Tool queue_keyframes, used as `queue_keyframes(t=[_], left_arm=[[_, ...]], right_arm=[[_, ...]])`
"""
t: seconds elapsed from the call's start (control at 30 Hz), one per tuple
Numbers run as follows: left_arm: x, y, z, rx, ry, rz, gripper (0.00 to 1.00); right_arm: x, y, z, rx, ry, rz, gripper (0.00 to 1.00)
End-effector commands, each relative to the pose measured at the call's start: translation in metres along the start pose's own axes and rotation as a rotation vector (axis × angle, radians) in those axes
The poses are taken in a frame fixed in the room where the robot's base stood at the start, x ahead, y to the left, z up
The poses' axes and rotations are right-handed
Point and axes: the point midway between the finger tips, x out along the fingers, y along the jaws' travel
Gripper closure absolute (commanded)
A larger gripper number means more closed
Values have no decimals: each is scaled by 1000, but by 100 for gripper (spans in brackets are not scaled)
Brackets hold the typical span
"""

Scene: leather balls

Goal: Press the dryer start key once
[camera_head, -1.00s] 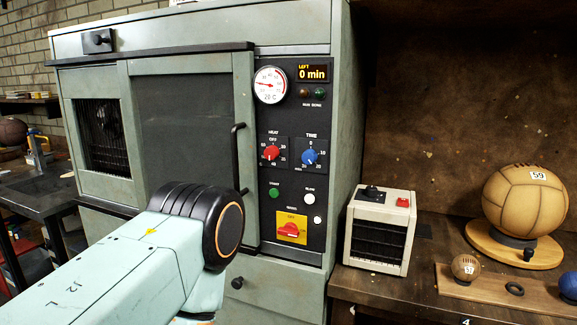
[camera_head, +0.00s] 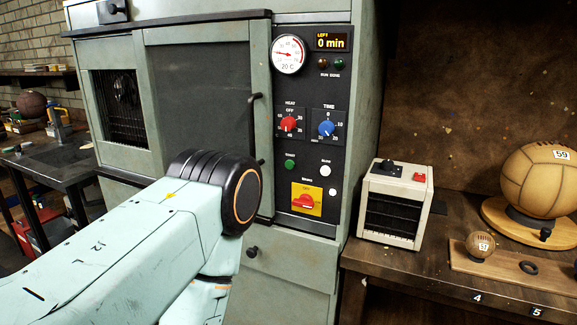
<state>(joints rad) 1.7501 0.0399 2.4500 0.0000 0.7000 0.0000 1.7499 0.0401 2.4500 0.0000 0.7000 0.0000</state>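The dryer (camera_head: 312,220) is a grey-green cabinet with a closed, dark-windowed door and a black control panel. On the panel are a small green round key (camera_head: 290,165), whose label is too small to read surely, and a white key (camera_head: 325,170) to its right. Above are a red HEAT knob (camera_head: 289,123) and a blue TIME knob (camera_head: 326,127). The display (camera_head: 331,42) reads LEFT 0 min. My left arm comes in from the left and ends in a black joint in front of the door; its gripper is not visible. My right arm is not in view.
A red switch on a yellow plate (camera_head: 307,200) sits below the keys. The black door handle (camera_head: 254,128) sticks out left of the panel. A small cream box (camera_head: 396,203) and a large ball (camera_head: 538,180) stand on the bench at right.

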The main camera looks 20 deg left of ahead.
Motion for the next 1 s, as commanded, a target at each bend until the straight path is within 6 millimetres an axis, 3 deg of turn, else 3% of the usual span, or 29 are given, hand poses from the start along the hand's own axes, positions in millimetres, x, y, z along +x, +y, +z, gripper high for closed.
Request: queue_keyframes(t=[0.43,1.0], left_arm=[[0,0,0,0,0,0,100],[0,0,0,0,0,0,100]], right_arm=[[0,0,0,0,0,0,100],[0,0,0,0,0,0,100]])
